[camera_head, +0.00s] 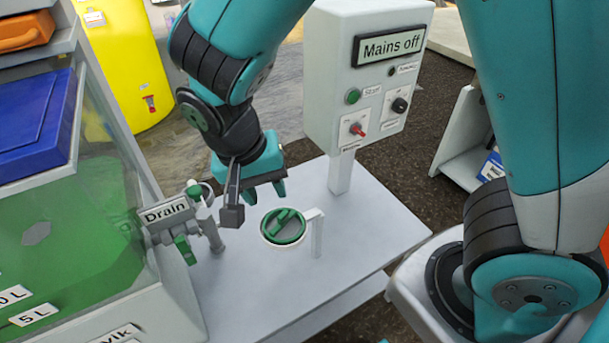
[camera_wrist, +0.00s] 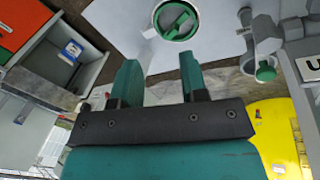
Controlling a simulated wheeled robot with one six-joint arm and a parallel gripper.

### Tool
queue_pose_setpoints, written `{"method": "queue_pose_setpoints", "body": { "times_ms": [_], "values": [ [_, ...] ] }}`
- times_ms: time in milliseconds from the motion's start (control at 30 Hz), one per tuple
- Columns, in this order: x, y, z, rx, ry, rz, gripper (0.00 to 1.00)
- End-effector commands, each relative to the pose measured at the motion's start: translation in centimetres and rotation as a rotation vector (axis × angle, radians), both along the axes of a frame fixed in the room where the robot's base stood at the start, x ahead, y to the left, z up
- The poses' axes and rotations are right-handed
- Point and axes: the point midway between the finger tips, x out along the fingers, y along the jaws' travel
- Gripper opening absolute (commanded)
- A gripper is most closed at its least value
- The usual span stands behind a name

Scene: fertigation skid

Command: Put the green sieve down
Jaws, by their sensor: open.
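The green sieve (camera_head: 283,226) sits in a round white-rimmed holder on the pale bench top (camera_head: 368,225), with its green grip bar facing up. It also shows in the wrist view (camera_wrist: 178,20), beyond the fingertips near the top edge. My gripper (camera_head: 266,192) is above and slightly left of the sieve in the head view, apart from it. In the wrist view its two teal fingers (camera_wrist: 160,78) are spread with nothing between them. Whether the sieve is fully seated in the holder I cannot tell.
A drain valve with a "Drain" label (camera_head: 166,212) stands left of the sieve beside a green tank (camera_head: 70,240). A control box reading "Mains off" (camera_head: 350,80) rises on a post behind the holder. The bench right of the holder is clear.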

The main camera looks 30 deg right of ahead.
Motion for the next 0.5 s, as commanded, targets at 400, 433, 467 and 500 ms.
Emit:
{"method": "queue_pose_setpoints", "body": {
  "times_ms": [400, 433, 467, 500],
  "values": [
    [-10.5, -1.2, 11.0, 0.53, -0.043, 0.895, 0.4],
    [-10.9, -1.2, 11.3, 0.539, -0.051, 0.928, 0.4],
    [-11.2, -1.1, 11.5, 0.548, -0.059, 0.955, 0.4],
    [-11.5, -1.1, 11.6, 0.555, -0.067, 0.98, 0.4]
  ]
}}
